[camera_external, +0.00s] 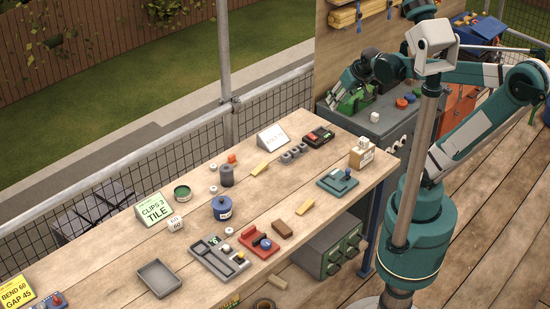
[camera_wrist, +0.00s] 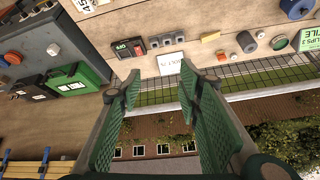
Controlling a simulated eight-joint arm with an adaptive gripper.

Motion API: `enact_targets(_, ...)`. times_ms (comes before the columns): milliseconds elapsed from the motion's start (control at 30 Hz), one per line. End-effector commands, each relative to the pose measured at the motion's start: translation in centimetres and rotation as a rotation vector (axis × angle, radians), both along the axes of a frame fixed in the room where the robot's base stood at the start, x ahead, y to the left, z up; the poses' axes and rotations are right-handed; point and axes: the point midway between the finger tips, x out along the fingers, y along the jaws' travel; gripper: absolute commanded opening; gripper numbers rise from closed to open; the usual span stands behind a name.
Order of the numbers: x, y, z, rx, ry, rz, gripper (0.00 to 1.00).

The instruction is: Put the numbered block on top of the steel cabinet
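A small white block marked 60 (camera_external: 175,223) sits on the wooden bench by the green "CLIPS 3 TILE" card. A tan block with a white label (camera_external: 361,153) stands near the bench's right end; a label reading 45 shows at the wrist view's top edge (camera_wrist: 85,5). The grey steel cabinet (camera_external: 377,125) stands beyond the bench's right end, and at left in the wrist view (camera_wrist: 45,45). Several small items are on its top. My gripper (camera_wrist: 158,85) is open and empty, its fingers apart; it is near the cabinet in the external view (camera_external: 345,88).
The bench (camera_external: 110,262) holds trays, a blue pot (camera_external: 222,208), a green tin (camera_external: 182,193) and cards. A wire fence (camera_external: 160,165) runs behind it.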

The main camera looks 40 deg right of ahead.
Motion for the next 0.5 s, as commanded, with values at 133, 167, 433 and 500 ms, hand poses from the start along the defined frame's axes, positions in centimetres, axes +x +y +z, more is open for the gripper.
enact_targets(133,-2.0,2.1,-0.3,-0.024,-0.029,0.076,0.35)
enact_targets(167,-2.4,2.5,-0.4,-0.029,-0.034,0.092,0.35)
enact_targets(433,-5.0,5.1,-1.1,-0.067,-0.082,0.202,0.35)
enact_targets(500,-5.4,5.4,-1.2,-0.072,-0.088,0.218,0.35)
